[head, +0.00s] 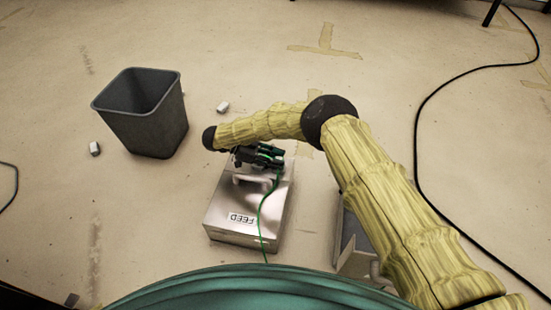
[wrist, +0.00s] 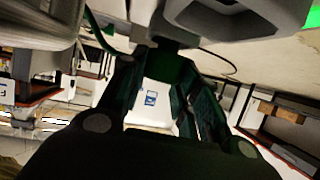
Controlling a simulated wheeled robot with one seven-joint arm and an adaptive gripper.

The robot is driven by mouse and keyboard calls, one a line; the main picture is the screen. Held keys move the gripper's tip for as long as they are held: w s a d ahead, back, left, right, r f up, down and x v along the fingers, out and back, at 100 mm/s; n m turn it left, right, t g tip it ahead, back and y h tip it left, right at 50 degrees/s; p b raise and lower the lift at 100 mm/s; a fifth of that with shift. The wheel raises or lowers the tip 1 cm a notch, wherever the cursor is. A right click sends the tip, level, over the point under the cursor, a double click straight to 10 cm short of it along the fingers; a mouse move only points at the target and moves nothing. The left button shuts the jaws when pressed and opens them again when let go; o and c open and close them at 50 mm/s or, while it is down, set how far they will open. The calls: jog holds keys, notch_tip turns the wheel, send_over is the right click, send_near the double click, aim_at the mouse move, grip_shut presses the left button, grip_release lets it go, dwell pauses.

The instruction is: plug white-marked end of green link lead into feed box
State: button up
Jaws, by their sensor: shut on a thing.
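The feed box (head: 222,214) is a silver metal box on the floor in the head view, with a handle and a "FEED" label that reads upside down. My gripper (head: 274,157) is above its far end, shut on the green link lead (head: 262,215). The lead hangs from the gripper over the box toward me. In the wrist view my gripper's dark fingers (wrist: 163,72) close around a dark piece, and a green cord (wrist: 97,30) shows at upper left. The white mark and the box's socket cannot be made out. I cannot tell whether the held end touches the box.
A grey bin (head: 150,125) stands left of the box, with small white blocks (head: 223,107) near it. A grey metal unit (head: 352,240) is right of the box, partly behind my arm. A black cable (head: 420,120) runs along the right. Open floor lies beyond.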

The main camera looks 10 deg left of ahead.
jog(key=shift+f, duration=0.3)
jog(key=o, duration=1.1)
jog(key=shift+r, duration=4.95)
